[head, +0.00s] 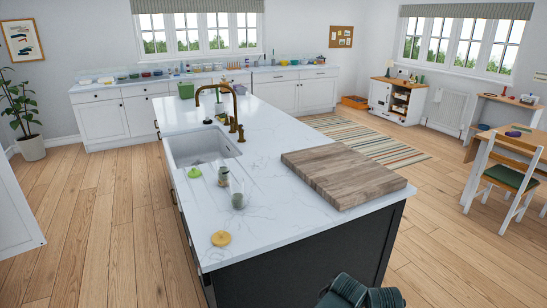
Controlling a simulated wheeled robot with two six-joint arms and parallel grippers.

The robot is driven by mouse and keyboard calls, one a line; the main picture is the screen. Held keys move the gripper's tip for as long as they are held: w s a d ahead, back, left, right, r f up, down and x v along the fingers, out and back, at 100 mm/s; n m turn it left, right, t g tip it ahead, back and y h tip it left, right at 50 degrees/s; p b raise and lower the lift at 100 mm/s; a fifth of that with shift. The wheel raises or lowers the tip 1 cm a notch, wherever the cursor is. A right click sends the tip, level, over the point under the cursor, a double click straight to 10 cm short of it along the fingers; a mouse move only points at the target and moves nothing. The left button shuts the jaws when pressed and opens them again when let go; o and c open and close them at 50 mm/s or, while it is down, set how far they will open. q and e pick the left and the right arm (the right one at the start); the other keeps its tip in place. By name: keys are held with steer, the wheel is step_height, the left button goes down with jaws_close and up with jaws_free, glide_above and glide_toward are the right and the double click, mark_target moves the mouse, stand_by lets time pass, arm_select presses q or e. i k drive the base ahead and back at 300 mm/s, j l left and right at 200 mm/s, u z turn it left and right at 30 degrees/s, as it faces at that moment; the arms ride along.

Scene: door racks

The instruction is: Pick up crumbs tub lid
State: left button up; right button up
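A round yellow, lid-like piece (221,238) lies on the white island worktop (290,222), near its front left edge. It may be the crumbs tub lid, but I see no label on it. A small pale, see-through container (238,200) stands behind it, and another small item with green on it (223,176) stands farther back, by the sink. They are too small to tell if either is the crumbs tub. Neither of my grippers is in view. Dark teal parts at the bottom edge look like part of my own arm.
A thick wooden board (342,178) covers the right part of the island. A sink (203,147) with a brass tap (236,110) is at the left. A chair (508,178) and table stand at the far right. Wooden floor is free on the left.

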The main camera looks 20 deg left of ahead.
mark_target(221, 238)
steer(key=k+j+u, duration=0.1)
steer(key=u, duration=1.05)
